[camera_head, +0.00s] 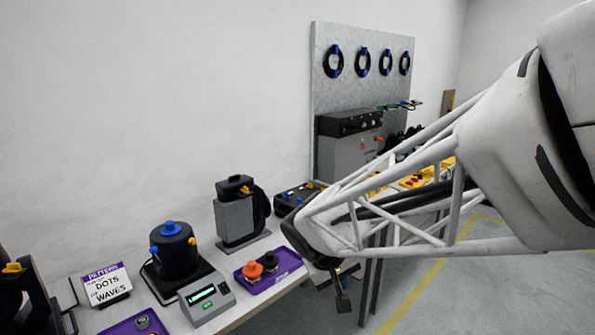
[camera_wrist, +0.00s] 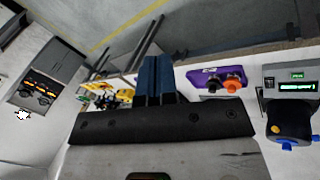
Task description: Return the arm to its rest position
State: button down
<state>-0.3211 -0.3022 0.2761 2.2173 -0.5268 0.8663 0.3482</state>
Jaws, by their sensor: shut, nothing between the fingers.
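My gripper (camera_wrist: 157,62) shows in the wrist view as two dark blue fingers pressed together, with nothing between them. It is in the air, apart from the bench things. In the head view my white truss arm reaches in from the right and its dark end is in front of the bench's right part. I cannot make out the fingertips clearly there. A purple tray (camera_head: 253,289) with an orange-topped piece (camera_head: 253,270) and a dark piece (camera_head: 270,262) sits on the bench, left of the arm's end. The tray also shows in the wrist view (camera_wrist: 199,85).
On the bench (camera_head: 236,318) stand a black can with a blue knob (camera_head: 173,250), a grey display box (camera_head: 207,299), a grey stand (camera_head: 236,220), a pattern sign (camera_head: 106,285) and another purple tray (camera_head: 122,329). A grey pegboard (camera_head: 345,95) stands behind. Open floor (camera_head: 480,285) lies at right.

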jog(key=s+d+r+m+y, duration=0.1)
jog(key=s+d, duration=0.4)
jog(key=s, duration=0.5)
jog(key=s+d+r+m+y, duration=0.2)
jog(key=s+d, duration=0.2)
jog(key=s, duration=0.6)
jog(key=shift+d+r+m+y, duration=0.3)
jog(key=shift+d+r+y, duration=0.1)
jog(key=shift+s, duration=0.1)
